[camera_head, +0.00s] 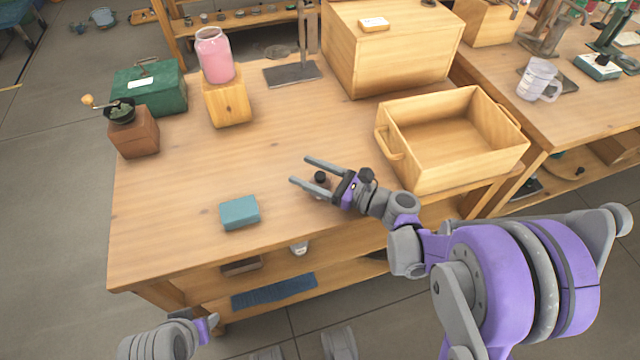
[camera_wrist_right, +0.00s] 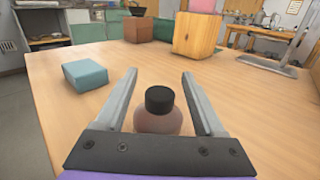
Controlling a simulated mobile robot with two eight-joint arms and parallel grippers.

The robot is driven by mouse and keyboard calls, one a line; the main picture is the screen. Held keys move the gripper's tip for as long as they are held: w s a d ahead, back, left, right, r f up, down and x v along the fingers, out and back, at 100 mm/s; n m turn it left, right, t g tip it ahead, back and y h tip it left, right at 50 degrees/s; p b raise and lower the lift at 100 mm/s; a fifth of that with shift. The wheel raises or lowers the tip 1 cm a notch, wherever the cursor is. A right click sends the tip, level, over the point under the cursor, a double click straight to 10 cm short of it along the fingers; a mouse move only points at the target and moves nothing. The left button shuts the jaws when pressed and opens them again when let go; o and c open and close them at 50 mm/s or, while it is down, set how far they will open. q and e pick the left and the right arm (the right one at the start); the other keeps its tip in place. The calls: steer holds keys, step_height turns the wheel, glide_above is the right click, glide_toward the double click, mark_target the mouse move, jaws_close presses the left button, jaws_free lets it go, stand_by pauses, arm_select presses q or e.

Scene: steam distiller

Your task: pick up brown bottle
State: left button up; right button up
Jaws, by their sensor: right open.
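The brown bottle (camera_wrist_right: 158,121) has a black cap and stands upright between the open fingers of my right gripper (camera_wrist_right: 160,95) in the right wrist view. Its lower part is hidden behind the gripper's body. In the head view its dark cap (camera_head: 320,177) shows between the fingers of the right gripper (camera_head: 308,171), low over the table's front part. I cannot see either finger pressing on the bottle.
A teal block (camera_head: 239,212) lies left of the bottle on the wooden table (camera_head: 180,200). An open wooden crate (camera_head: 455,165) stands to the right. A pink jar (camera_head: 215,57) on a wooden block, a grinder (camera_head: 133,135) and a green box (camera_head: 160,90) stand behind. The middle is clear.

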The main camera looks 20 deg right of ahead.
jaws_close()
stand_by(0.3)
stand_by(0.3)
step_height(320, 180, up, 10)
steer(key=p, duration=0.3)
